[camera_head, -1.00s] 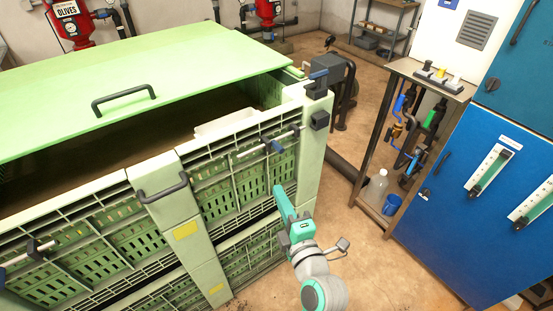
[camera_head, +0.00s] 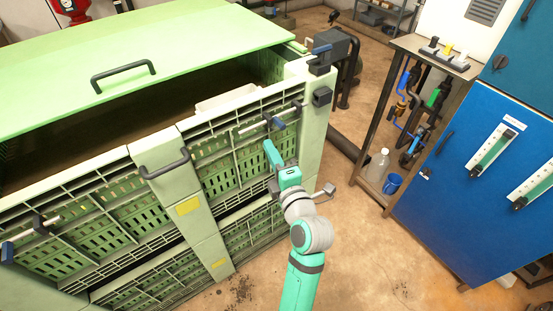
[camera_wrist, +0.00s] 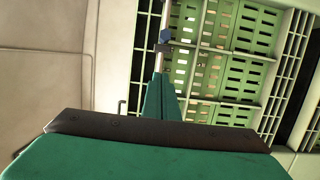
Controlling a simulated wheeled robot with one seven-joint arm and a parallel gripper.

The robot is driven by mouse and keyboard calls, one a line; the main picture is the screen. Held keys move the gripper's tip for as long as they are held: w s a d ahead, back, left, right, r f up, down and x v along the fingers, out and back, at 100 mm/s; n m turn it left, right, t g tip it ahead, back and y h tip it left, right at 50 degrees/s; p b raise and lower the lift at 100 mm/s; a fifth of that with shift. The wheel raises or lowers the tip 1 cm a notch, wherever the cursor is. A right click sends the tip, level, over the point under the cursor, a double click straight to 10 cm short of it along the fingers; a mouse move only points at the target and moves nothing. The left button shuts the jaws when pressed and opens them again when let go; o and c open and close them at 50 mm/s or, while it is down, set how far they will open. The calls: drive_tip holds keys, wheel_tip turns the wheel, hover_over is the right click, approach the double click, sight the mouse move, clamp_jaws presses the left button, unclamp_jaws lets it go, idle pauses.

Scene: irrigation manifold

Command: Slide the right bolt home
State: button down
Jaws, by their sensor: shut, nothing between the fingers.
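The right bolt (camera_head: 252,126) is a silver rod with a blue-tipped handle, held by dark brackets along the upper front of the green crate (camera_head: 196,220). A dark block (camera_head: 322,97) sits on the crate's right corner post, and a gap shows between it and the bolt's right bracket. My teal gripper (camera_head: 268,146) is shut and empty, just below the bolt's handle. In the wrist view the closed fingers (camera_wrist: 161,88) point at the bolt rod (camera_wrist: 166,12) and its blue handle tip (camera_wrist: 164,35). Whether they touch it I cannot tell.
A second bolt (camera_head: 40,224) is at the crate's far left. A dark grab handle (camera_head: 165,167) sticks out from the middle post. The green lid (camera_head: 150,50) lies partly open on top.

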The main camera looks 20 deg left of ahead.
sight(279, 122)
drive_tip(key=w, duration=0.5)
drive_tip(key=shift+w+a, duration=0.2)
drive_tip(key=shift+w+d, duration=0.25)
drive_tip(key=shift+w, duration=0.1)
